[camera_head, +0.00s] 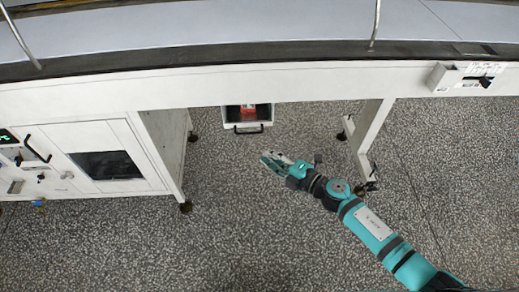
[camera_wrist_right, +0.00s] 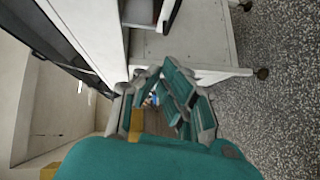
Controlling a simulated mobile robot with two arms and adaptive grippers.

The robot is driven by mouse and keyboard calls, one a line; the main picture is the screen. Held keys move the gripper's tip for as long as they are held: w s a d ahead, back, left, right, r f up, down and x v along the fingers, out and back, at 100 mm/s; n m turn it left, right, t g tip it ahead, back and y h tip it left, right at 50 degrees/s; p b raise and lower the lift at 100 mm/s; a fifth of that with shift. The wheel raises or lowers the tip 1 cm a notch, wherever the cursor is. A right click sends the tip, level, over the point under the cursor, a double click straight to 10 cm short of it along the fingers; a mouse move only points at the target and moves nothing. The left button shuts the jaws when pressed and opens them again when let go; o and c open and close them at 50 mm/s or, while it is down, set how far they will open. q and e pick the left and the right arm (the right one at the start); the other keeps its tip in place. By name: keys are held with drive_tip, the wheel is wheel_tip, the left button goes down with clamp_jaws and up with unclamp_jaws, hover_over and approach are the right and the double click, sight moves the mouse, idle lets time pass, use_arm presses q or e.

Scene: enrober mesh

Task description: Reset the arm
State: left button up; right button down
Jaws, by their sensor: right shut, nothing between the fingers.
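My right arm comes in from the lower right in the head view. Its teal gripper (camera_head: 273,160) hangs over the speckled floor, in front of the bench and just below an open drawer or tray. The fingers lie close together and hold nothing. In the right wrist view the teal and grey fingers (camera_wrist_right: 172,92) fill the middle of the picture, with no object between them. My left gripper does not show in either view.
A long white bench (camera_head: 240,90) with a dark edge spans the top. A white drawer (camera_head: 233,119) with a black handle holds something red (camera_head: 248,112). A white cabinet (camera_head: 90,155) stands left, a bench leg (camera_head: 368,135) right. The speckled floor (camera_head: 230,235) is clear.

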drive_tip(key=s+d+f+m+h+p, duration=0.1)
drive_tip(key=s+d+f+m+h, duration=0.3)
drive_tip(key=f, duration=0.4)
drive_tip(key=s+d+f+m+g+h, duration=0.1)
drive_tip(key=s+d+f+m+h, duration=0.15)
drive_tip(key=d+f+m, duration=0.4)
drive_tip(key=s+d+f+m+h+p, duration=0.1)
drive_tip(key=s+d+f+m+h, duration=0.2)
drive_tip(key=f, duration=0.6)
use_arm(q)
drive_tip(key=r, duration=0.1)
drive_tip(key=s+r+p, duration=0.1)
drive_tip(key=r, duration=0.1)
use_arm(e)
drive_tip(key=s+d+f+m+g, duration=0.1)
drive_tip(key=s+f+m+g, duration=0.2)
drive_tip(key=s, duration=0.9)
drive_tip(key=s+d+f+m+g+h, duration=0.1)
drive_tip(key=s+f+m+g, duration=0.2)
drive_tip(key=s+f, duration=0.4)
drive_tip(key=s+d+f+m+g+h, duration=0.1)
drive_tip(key=s+f+m+g, duration=0.2)
drive_tip(key=s, duration=1.4)
wheel_tip(320, 180, down, 3)
drive_tip(key=shift+s+r, duration=0.1)
drive_tip(key=shift+s, duration=0.05)
